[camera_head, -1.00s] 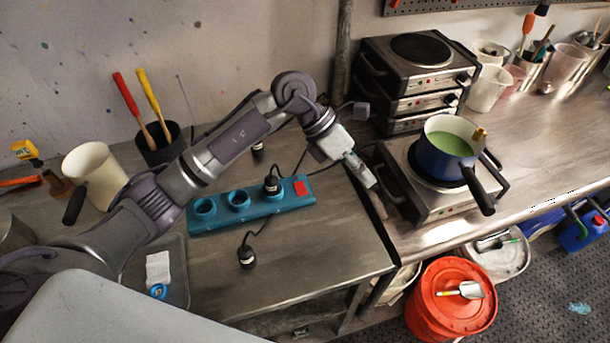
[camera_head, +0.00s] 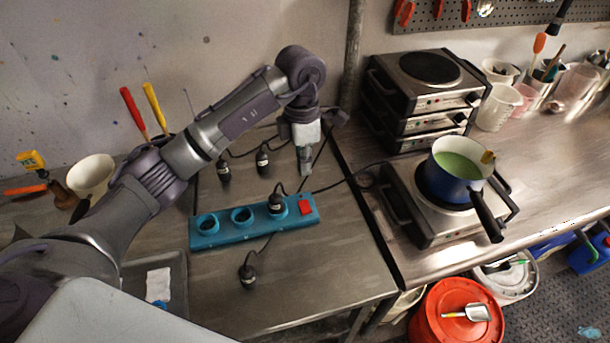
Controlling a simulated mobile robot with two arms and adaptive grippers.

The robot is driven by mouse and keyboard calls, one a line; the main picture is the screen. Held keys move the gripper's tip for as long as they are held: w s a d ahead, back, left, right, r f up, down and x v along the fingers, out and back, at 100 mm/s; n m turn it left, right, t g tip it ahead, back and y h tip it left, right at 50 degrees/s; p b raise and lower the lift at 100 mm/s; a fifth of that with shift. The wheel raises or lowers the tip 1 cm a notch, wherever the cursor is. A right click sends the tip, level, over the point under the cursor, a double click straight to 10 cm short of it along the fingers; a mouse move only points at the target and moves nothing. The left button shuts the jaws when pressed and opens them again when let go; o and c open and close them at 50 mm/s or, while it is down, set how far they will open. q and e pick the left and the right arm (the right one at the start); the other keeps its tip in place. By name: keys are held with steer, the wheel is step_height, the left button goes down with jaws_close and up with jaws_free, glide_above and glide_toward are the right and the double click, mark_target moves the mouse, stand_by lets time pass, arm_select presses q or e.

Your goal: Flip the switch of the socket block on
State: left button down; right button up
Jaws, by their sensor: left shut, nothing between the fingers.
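The teal socket block (camera_head: 240,237) lies on the metal bench, with several round sockets in a row. Its red switch (camera_head: 306,207) is at the block's right end; I cannot tell which way it is tipped. A black plug (camera_head: 277,203) sits in the socket beside the switch, and the other two sockets I see are empty. My left gripper (camera_head: 305,172) points down, shut and empty, above and behind the switch, apart from it. My right gripper is not in view.
Loose black plugs (camera_head: 248,275) lie in front of and behind the block. A hot plate (camera_head: 425,215) carries a blue pot (camera_head: 455,170) of green liquid at the right. Stacked hot plates (camera_head: 420,95) stand behind it. Bench right of the block is clear except for a cable.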

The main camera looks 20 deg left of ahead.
mark_target(305, 207)
arm_select(q)
steer(key=f+p, duration=0.1)
steer(key=f, duration=0.3)
steer(key=s+f+p, duration=0.1)
steer(key=f+p, duration=0.1)
steer(key=f, duration=0.1)
steer(key=d+f+p, duration=0.1)
steer(key=f, duration=0.3)
steer(key=shift+s+f, duration=0.15)
steer(key=shift+f, duration=0.55)
steer(key=shift+f+b, duration=0.4)
steer(key=shift+b, duration=0.05)
steer(key=shift+s+r, duration=0.1)
steer(key=shift+r, duration=0.1)
steer(key=shift+a, duration=0.1)
steer(key=shift+w+a+r, duration=0.2)
steer(key=shift+w+a, duration=0.15)
steer(key=shift+w, duration=0.3)
